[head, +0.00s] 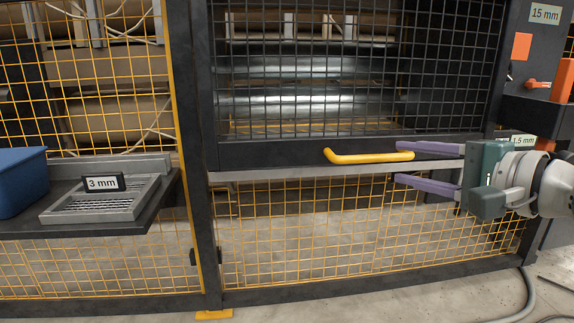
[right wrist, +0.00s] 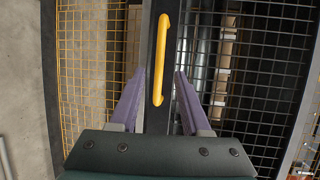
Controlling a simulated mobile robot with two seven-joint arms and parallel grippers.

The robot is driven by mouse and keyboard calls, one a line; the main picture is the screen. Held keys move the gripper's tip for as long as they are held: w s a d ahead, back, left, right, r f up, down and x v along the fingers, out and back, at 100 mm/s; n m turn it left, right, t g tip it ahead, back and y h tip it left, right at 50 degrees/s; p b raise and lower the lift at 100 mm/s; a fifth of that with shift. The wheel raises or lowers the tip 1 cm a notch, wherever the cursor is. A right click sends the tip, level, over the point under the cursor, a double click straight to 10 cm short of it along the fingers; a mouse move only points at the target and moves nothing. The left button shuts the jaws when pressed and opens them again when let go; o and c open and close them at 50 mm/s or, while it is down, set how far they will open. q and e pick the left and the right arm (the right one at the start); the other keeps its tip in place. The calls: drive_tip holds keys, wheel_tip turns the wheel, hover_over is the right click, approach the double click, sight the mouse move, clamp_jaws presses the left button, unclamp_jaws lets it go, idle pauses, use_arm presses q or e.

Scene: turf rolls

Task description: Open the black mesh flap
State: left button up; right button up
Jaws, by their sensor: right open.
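The black mesh flap (head: 330,98) hangs closed in a dark frame in the head view; it also shows in the right wrist view (right wrist: 264,70). A yellow handle (head: 368,157) runs along its lower bar. My right gripper (head: 398,164) comes in from the right with two purple fingers apart, its tips near the handle's right end. In the right wrist view the handle (right wrist: 161,62) stands between the open fingers (right wrist: 160,78), extending beyond their tips. I see no contact with it. My left gripper is not in view.
Yellow mesh fencing (head: 370,222) fills the space below the flap. At left, a dark shelf (head: 125,218) bears a blue bin (head: 22,182) and a metal grate (head: 105,200) marked "3 mm". Metal rollers (head: 300,104) show behind the flap. An orange-knobbed panel (head: 540,50) stands at right.

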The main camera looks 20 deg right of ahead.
sight(379, 159)
drive_tip(key=b+x, duration=0.3)
drive_tip(key=x, duration=0.3)
drive_tip(key=shift+f, duration=0.15)
drive_tip(key=shift+w+a+b, duration=0.1)
drive_tip(key=shift+w+b, duration=0.3)
drive_tip(key=shift+w, duration=0.2)
drive_tip(key=shift+c, duration=0.4)
drive_tip(key=c, duration=0.6)
clamp_jaws()
